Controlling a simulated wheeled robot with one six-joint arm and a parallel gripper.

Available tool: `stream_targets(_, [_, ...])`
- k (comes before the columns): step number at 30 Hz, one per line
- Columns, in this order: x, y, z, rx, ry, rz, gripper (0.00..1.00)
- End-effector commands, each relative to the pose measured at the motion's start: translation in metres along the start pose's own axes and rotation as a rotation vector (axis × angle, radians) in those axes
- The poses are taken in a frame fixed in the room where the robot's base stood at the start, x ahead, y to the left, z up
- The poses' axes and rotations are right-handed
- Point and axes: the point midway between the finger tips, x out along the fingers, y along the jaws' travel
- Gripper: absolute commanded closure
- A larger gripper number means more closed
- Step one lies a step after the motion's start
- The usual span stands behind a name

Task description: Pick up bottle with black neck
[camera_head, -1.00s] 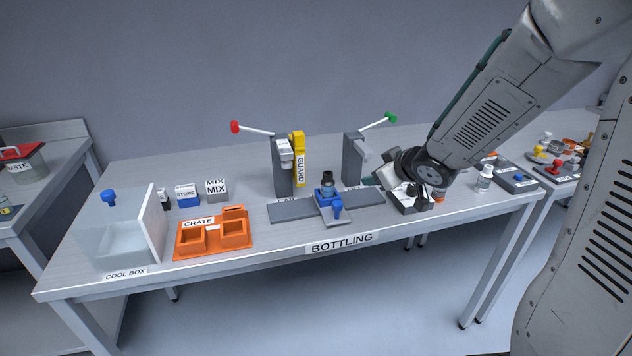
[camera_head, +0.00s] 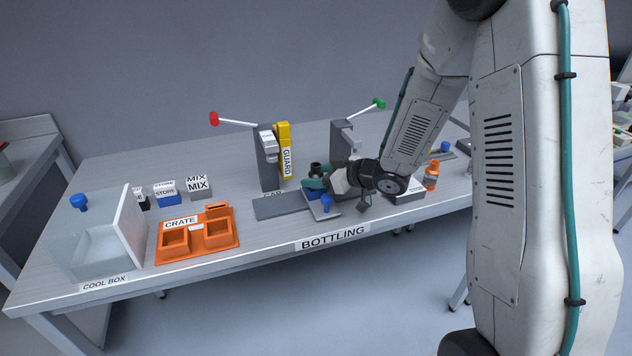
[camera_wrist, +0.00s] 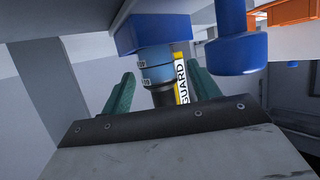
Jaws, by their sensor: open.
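The bottle with the black neck (camera_head: 316,168) stands upright in a blue holder (camera_head: 310,191) on the bottling bench, partly hidden by my gripper. My gripper (camera_head: 315,183) reaches in from the right at the bottle's height, and its teal fingers are open. In the wrist view, which looks upside down, the bottle (camera_wrist: 156,74) shows a blue labelled body and black neck between the two spread fingers (camera_wrist: 162,92). I see gaps beside the bottle there; contact with either finger is not evident.
A blue knob (camera_head: 327,201) stands just in front of the holder. A yellow guard (camera_head: 284,150) and grey posts with red and green levers rise behind. An orange crate (camera_head: 163,254) and a clear cool box (camera_head: 60,238) are at left. An orange bottle (camera_head: 432,176) stands right.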

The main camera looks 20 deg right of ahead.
Motion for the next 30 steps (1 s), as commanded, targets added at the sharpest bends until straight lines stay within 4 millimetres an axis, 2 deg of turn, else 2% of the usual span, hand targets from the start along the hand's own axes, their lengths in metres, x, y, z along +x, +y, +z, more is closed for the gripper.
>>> stream_targets(3, [0.014,0.000,0.001,0.000,0.000,-0.001,0.39])
stream_targets(9, [0.014,0.001,0.001,0.002,0.000,0.003,0.39])
stream_targets(10, [0.014,0.001,0.001,0.002,0.000,0.003,0.42])
stream_targets(15, [0.014,0.001,0.001,0.002,-0.001,0.003,0.89])
stream_targets(25, [0.013,0.001,0.000,0.001,0.000,0.003,0.89])
stream_targets(30, [0.009,0.001,-0.010,0.000,0.001,0.003,0.89])
